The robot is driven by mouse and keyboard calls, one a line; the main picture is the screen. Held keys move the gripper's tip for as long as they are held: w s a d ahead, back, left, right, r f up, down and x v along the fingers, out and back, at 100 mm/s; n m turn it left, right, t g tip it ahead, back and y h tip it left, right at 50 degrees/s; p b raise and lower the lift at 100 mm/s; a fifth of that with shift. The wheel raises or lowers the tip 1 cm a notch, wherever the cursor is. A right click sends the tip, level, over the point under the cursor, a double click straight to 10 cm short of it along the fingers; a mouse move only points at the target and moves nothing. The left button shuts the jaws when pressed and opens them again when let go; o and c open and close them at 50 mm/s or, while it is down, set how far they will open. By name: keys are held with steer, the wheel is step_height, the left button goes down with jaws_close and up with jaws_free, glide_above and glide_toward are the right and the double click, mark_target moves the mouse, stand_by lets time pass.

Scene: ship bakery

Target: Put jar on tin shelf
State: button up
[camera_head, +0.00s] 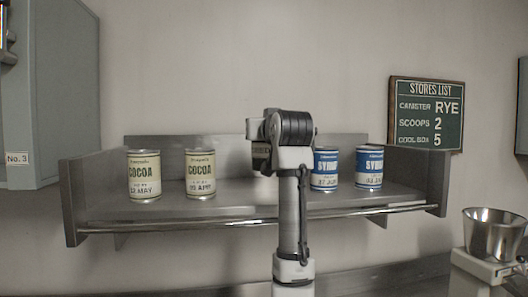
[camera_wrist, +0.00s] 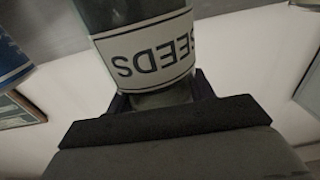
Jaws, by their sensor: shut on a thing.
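A glass-like jar (camera_wrist: 140,55) with a cream label reading SEEDS fills the middle of the wrist view, its lettering upside down there. My gripper (camera_wrist: 160,95) is shut on it, with a dark finger at each side. I cannot tell whether the jar touches the shelf. The shelf bears two cocoa tins (camera_head: 144,175) (camera_head: 200,173) at left and two blue syrup tins (camera_head: 325,170) (camera_head: 369,167) at right.
A front rail (camera_head: 170,226) runs along the shelf. Bare shelf shows between the cocoa tins and my arm. A green stores list (camera_head: 426,114) hangs at right, a grey cabinet (camera_head: 55,90) at left. A metal bowl (camera_head: 494,234) stands at lower right.

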mark_target(264, 151)
steer(key=shift+f+p, duration=0.4)
steer(key=shift+f, duration=2.3)
steer(key=o, duration=1.3)
steer(key=shift+f, duration=0.15)
steer(key=shift+s, duration=0.15)
steer(key=shift+b+v, duration=2.95)
steer(key=shift+v, duration=2.95)
